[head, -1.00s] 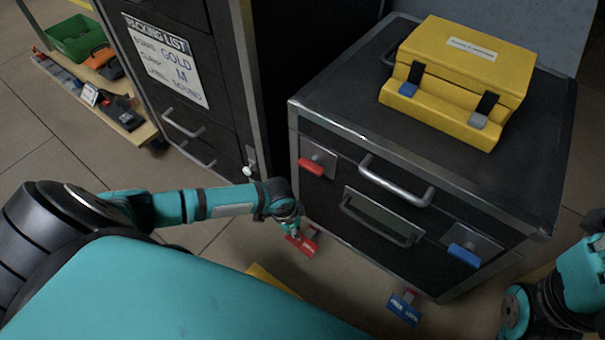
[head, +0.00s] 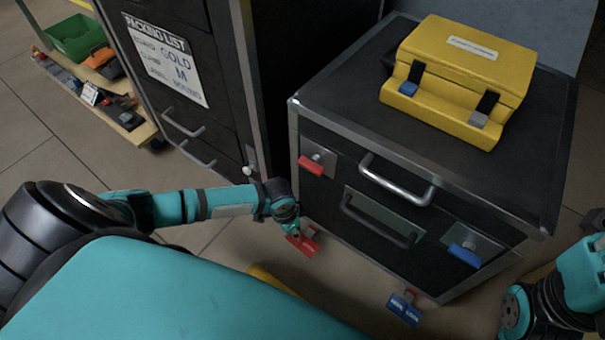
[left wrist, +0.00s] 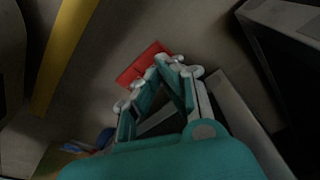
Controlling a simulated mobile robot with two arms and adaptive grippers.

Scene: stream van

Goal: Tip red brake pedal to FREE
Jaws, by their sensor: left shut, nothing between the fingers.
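The red brake pedal (head: 302,244) sits low by the floor at the near left corner of the black case (head: 325,215). It also shows in the left wrist view (left wrist: 143,63), just beyond my fingertips. My left gripper (head: 293,230) points down at the pedal, shut and empty, its tips at or very close to the red plate; I cannot tell whether they touch. In the left wrist view the left gripper (left wrist: 165,72) partly covers the pedal's lower edge. The pedal's lettering is too small to read. My right arm shows at the right edge, but its gripper is out of view.
A blue pedal (head: 404,310) sits at the case's front right. The case carries a red latch (head: 311,166), a blue latch (head: 464,255), handles and a yellow toolbox (head: 460,65). A tall cabinet (head: 225,90) stands left. A yellow bar (head: 270,280) lies on the floor.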

